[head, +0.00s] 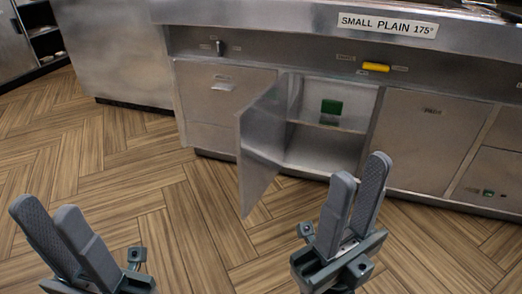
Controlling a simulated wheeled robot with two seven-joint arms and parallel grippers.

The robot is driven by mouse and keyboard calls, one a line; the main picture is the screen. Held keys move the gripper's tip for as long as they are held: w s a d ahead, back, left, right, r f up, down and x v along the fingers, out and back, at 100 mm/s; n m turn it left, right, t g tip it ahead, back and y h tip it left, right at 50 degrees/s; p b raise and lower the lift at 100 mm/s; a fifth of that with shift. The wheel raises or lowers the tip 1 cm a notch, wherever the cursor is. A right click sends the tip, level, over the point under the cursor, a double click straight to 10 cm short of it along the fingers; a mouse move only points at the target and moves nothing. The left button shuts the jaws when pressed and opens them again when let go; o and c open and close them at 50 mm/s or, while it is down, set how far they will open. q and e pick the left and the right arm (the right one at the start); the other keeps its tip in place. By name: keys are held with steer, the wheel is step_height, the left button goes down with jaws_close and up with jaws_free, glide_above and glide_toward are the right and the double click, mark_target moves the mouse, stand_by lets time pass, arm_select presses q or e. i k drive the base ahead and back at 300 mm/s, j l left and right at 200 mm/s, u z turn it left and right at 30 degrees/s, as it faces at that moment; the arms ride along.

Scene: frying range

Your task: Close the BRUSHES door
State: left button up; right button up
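A grey metal cabinet door (262,143) stands swung open toward me from its left edge, under the counter in the middle of the head view. No BRUSHES label can be read on the side I see. The open compartment (320,148) behind it has a shelf with a small green item (331,107). My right gripper (361,170) is in front and to the right of the door, apart from it, with its fingers parted and empty. My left gripper (44,208) is low at the left over the floor, far from the door, also parted and empty.
The counter front carries a SMALL PLAIN 175° label (387,25), a yellow handle (376,67) and a dark switch (220,47). A closed panel (428,140) is right of the compartment. The wooden floor (130,185) is clear at the left.

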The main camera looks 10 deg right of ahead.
mark_target(259, 126)
steer(key=z, duration=1.95)
steer(key=i+j, duration=0.1)
steer(key=j, duration=0.55)
steer(key=i+j, duration=0.1)
steer(key=j, duration=1.15)
steer(key=i+j, duration=0.15)
steer(key=j, duration=0.45)
steer(key=i+j, duration=0.1)
steer(key=j, duration=0.55)
steer(key=i+j, duration=0.1)
steer(key=j, duration=0.55)
steer(key=k+j+z, duration=0.1)
steer(key=k, duration=0.35)
steer(key=k+j, duration=0.25)
steer(key=k, duration=0.2)
steer(key=k+j+z, duration=0.15)
steer(key=k, duration=0.3)
